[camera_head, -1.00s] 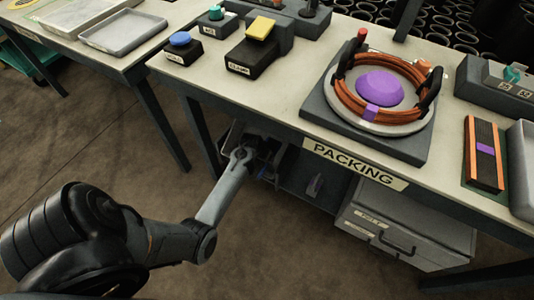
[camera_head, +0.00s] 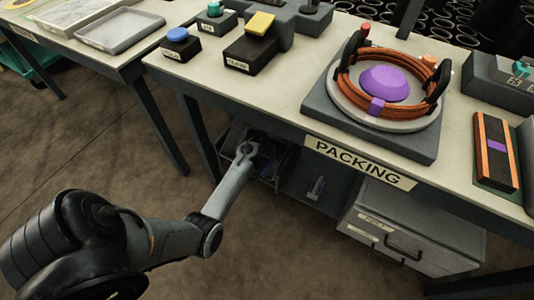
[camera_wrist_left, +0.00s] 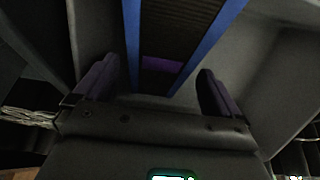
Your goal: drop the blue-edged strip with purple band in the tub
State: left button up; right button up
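The blue-edged strip with a purple band (camera_wrist_left: 162,64) shows in the left wrist view: a dark strip with blue long edges, in a grey-walled space. My left gripper (camera_wrist_left: 157,76) is open, with one dark finger on each side of the strip and gaps between fingers and edges. In the head view my left gripper (camera_head: 256,160) is under the packing table, partly hidden in a dark compartment, with a bit of blue beside it. A shallow grey tray (camera_head: 120,30) is on the left table; I cannot tell if it is the tub. My right gripper is not in view.
The packing table (camera_head: 285,118) overhangs the compartment. A drawer unit (camera_head: 400,228) stands under it. On top are a round fixture with an orange coil (camera_head: 362,108), an orange-edged strip (camera_head: 485,150) and button boxes (camera_head: 180,46). Part of a grey container (camera_head: 529,150) shows at the right edge.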

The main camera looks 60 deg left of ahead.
pick_arm(q)
jog(key=shift+r, duration=0.1)
jog(key=p+v, duration=0.7)
jog(key=v, duration=0.5)
dwell(0.5)
